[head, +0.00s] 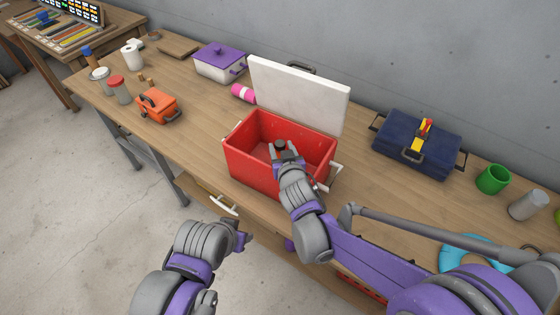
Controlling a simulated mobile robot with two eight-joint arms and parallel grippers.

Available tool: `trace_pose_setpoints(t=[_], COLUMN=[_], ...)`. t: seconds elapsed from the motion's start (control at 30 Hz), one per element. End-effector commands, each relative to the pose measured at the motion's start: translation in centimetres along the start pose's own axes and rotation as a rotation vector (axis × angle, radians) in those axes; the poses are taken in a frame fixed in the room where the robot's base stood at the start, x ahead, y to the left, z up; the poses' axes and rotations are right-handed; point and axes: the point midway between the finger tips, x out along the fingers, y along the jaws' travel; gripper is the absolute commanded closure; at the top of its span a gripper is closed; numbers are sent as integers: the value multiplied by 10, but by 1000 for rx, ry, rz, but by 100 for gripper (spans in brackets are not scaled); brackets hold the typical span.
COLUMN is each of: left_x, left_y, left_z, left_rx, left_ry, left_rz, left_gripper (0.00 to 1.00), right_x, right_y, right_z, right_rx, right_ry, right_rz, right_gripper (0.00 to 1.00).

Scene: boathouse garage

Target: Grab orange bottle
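No clearly orange bottle shows. My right gripper (284,148) reaches down into the open red cooler box (252,165). A small dark round shape shows at its fingertips; I cannot tell whether it is part of the gripper or a bottle cap. The cooler's white lid (298,92) stands raised behind it. My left gripper (240,232) is low in front of the bench, apart from everything on it; its fingers are too unclear to read. Most of the cooler's floor is hidden by its front wall and my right gripper.
Jars stand at the left end.

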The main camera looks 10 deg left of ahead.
Motion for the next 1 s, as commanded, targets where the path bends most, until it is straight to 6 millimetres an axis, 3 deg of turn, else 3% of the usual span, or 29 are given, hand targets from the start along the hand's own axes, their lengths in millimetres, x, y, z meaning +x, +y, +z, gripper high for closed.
trace_pose_setpoints(t=[0.03,0.27,1.0], left_x=[0,0,0], left_y=[0,0,0], left_z=[0,0,0], left_rx=[0,0,0], left_ry=[0,0,0], left_rz=[0,0,0], left_gripper=[50,50,50], right_x=[0,0,0], right_y=[0,0,0], right_z=[0,0,0], right_rx=[0,0,0], right_ry=[0,0,0], right_rz=[0,0,0], right_gripper=[58,100,100])
